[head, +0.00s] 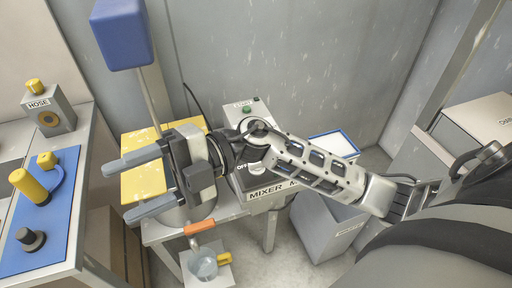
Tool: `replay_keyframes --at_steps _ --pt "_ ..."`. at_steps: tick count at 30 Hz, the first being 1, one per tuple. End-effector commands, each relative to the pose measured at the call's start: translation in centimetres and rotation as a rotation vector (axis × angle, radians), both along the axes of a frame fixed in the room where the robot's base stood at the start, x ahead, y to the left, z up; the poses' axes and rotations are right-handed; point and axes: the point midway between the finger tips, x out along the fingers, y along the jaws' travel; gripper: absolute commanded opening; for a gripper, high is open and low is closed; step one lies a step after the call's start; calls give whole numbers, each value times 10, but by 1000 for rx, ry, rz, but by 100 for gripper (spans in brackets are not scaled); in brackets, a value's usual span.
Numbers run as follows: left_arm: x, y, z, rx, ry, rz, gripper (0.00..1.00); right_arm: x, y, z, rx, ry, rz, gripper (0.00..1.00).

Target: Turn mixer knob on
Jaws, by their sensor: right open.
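The mixer control box (259,109) stands at the centre on a grey bench, with a MIXER label (266,191) on its front edge. A green button (247,109) shows on its top, and part of an ON marking (242,167) shows beside my wrist. I cannot make out the mixer knob; my right wrist and forearm cover much of the box. My right gripper (116,194) is open and empty, to the left of the box, its fingers pointing left over a yellow panel. My left gripper is not in view.
A blue block on a post (121,35) rises at upper left. A yellow panel (144,182) lies below the fingers. A clear cup (203,265) stands below; a grey bin (325,226) is at right.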

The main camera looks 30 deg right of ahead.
Motion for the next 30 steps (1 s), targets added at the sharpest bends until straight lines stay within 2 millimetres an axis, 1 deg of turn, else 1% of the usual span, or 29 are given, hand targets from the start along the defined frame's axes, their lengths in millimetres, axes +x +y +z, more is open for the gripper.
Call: replay_keyframes --at_steps 1,2,3,5,6,8,9,12,13,15,16,20,23,30 --pt "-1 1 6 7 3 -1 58 0 -11 -7 -227 -110 107 62" --pt "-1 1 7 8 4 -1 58 2 -21 -18 -367 -151 156 62" --pt "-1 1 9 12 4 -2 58 8 -41 -30 -556 -191 201 62" --pt "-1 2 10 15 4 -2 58 23 -80 -43 -833 -216 227 62" --pt "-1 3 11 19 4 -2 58 35 -108 -45 -1003 -219 218 62" --pt "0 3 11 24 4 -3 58 51 -149 -41 -1223 -198 184 62" --pt "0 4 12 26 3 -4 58 59 -174 -36 -1348 -177 151 62" --pt "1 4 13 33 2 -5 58 72 -219 -20 -1562 -121 69 62" --pt "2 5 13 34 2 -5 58 74 -228 -16 -1602 -108 49 62" --pt "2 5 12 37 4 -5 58 76 -242 -11 -1661 -84 20 62" --pt "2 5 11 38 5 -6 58 77 -245 -11 -1674 -78 13 62" --pt "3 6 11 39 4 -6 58 77 -248 -23 -1690 -68 11 62" --pt "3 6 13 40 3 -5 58 76 -247 -41 -1687 -68 14 62" --pt "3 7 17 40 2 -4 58 75 -247 -93 -1686 -70 16 62"
